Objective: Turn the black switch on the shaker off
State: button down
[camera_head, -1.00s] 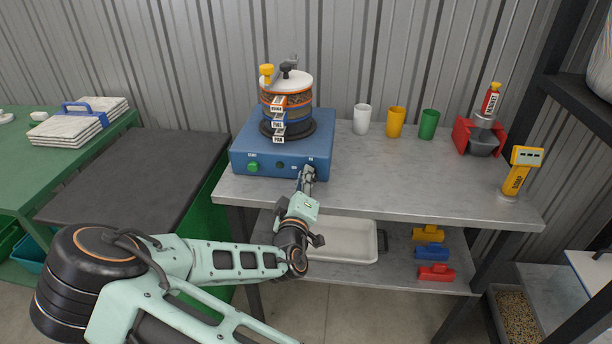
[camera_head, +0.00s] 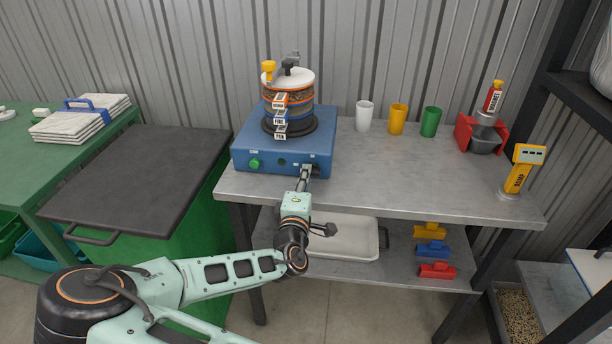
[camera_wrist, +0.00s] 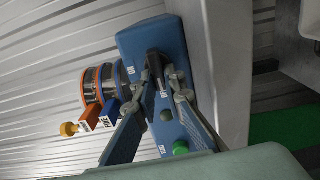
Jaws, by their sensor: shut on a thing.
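The shaker (camera_head: 245,140) is a blue box with a stack of sieves (camera_head: 288,98) clamped on top, at the back left of the grey table. Its front carries a green button (camera_head: 254,163) at left, a dark round part (camera_head: 281,163) in the middle and small white labels. My gripper (camera_head: 306,172) is at the right end of this front and covers the switch there. In the wrist view, the black switch (camera_wrist: 154,64) shows between the fingertips of my gripper (camera_wrist: 162,77), which are shut on it. Which way the switch is turned is unclear.
White (camera_head: 364,116), yellow (camera_head: 397,119) and green cups (camera_head: 430,121) stand right of the shaker. A red holder (camera_head: 466,134) and a yellow device (camera_head: 519,172) are farther right. A white tray (camera_head: 345,241) lies on the shelf below. The table front (camera_head: 410,195) is clear.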

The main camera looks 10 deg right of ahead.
dwell(0.4)
jog(key=c, duration=2)
grip_release()
jog(key=v, duration=1.2)
jog(key=shift+s, duration=0.1)
